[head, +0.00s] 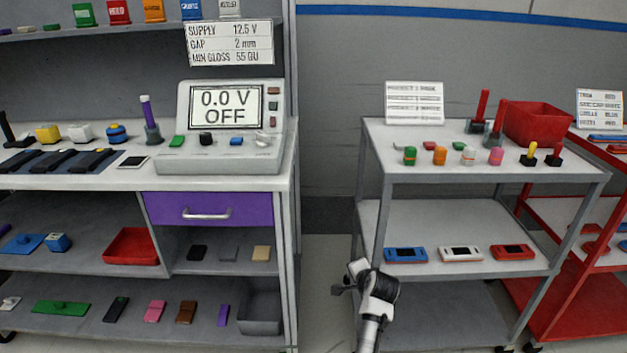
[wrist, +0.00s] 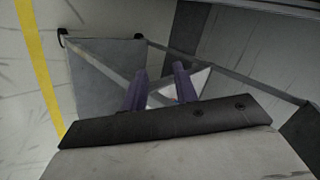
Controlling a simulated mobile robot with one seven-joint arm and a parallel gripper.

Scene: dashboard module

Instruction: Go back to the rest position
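My gripper (head: 343,288) hangs low in front of the left side of the grey cart (head: 480,186), in the gap to the right of the workbench (head: 292,200). In the wrist view its two purple fingers (wrist: 159,72) stand apart with a clear gap, so it is open. I see nothing held between them; a pale patch shows behind the gap. My arm reaches up from the bottom of the head view. Whether the gripper touches the cart cannot be told.
The cart's middle shelf holds a blue device (head: 405,255), a white device (head: 461,254) and a red device (head: 512,252), close to my gripper's right. A red bin (head: 540,122) stands on top. A red cart (head: 570,300) is at right. Floor between bench and cart is clear.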

